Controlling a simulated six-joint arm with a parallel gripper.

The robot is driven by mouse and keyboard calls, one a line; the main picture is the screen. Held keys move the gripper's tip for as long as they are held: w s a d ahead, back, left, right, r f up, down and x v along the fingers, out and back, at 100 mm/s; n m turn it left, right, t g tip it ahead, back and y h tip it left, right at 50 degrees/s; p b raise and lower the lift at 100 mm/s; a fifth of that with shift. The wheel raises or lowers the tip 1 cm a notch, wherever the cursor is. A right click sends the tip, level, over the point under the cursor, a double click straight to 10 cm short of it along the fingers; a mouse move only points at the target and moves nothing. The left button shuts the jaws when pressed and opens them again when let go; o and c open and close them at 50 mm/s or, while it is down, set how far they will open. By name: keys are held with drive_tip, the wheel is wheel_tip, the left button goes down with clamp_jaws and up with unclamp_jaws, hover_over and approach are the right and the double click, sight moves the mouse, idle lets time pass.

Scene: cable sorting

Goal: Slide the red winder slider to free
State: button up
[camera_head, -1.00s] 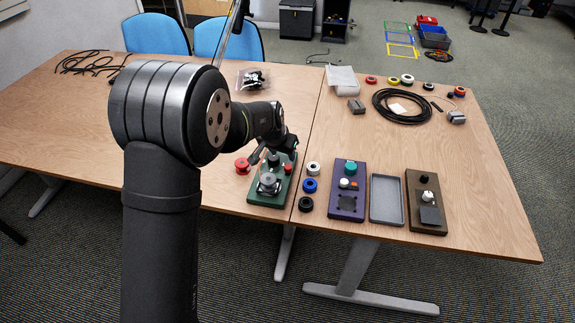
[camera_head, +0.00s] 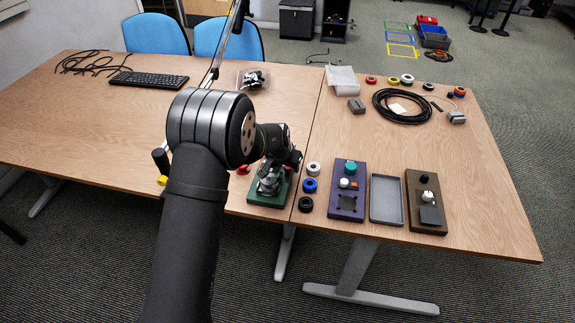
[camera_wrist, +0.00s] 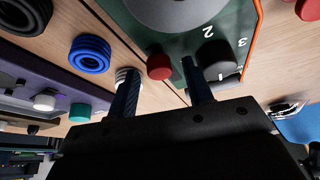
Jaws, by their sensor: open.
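The green winder board (camera_head: 262,200) is at the near edge of the left table. Its grey round winder (camera_head: 269,181) sits on it. In the wrist view, the red slider knob (camera_wrist: 159,66) stands on the green board (camera_wrist: 203,12), beside a black knob (camera_wrist: 220,55) and white numbers. My gripper (camera_wrist: 158,70) is open over the board, with the red knob appearing between its two fingertips. I cannot tell if the fingers touch it. In the head view my arm and gripper (camera_head: 279,163) hide the red knob and the back of the board.
A red spool (camera_head: 243,169) stands left of the board. White (camera_head: 313,168), blue (camera_head: 310,186) and black (camera_head: 305,204) spools stand to its right. A purple board (camera_head: 345,205), a grey tray (camera_head: 386,218) and a brown board (camera_head: 428,228) are farther right.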

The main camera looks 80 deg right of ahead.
clamp_jaws()
drive_tip(key=shift+d, duration=2.55)
drive_tip(key=shift+d+r, duration=0.1)
drive_tip(key=shift+d, duration=0.05)
unclamp_jaws()
drive_tip(key=v, duration=1.7)
drive_tip(key=shift+r, duration=0.15)
